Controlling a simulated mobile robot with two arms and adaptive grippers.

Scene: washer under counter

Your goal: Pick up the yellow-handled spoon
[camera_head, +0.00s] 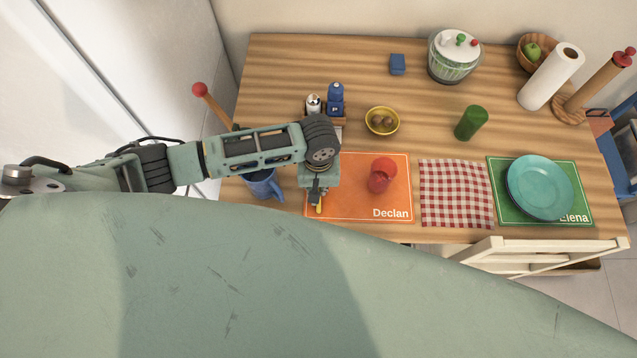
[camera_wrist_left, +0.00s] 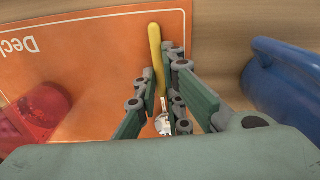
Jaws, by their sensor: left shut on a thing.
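The yellow-handled spoon (camera_wrist_left: 155,45) is between the fingers of my left gripper (camera_wrist_left: 164,68) in the left wrist view, and the fingers are shut on it. Its yellow handle points away past the fingertips, and its shiny metal end is nearer the palm. A bit of the yellow handle (camera_head: 320,208) shows in the head view below my left gripper (camera_head: 316,192), at the left edge of the orange mat (camera_head: 350,203) marked Declan. I cannot tell whether the spoon touches the mat. My right gripper is not in view.
A red cup (camera_head: 379,181) stands on the orange mat. A blue mug (camera_head: 262,185) stands close to the left of the gripper and also shows in the left wrist view (camera_wrist_left: 275,85). A checkered cloth (camera_head: 456,195) and a teal plate (camera_head: 540,187) lie to the right.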

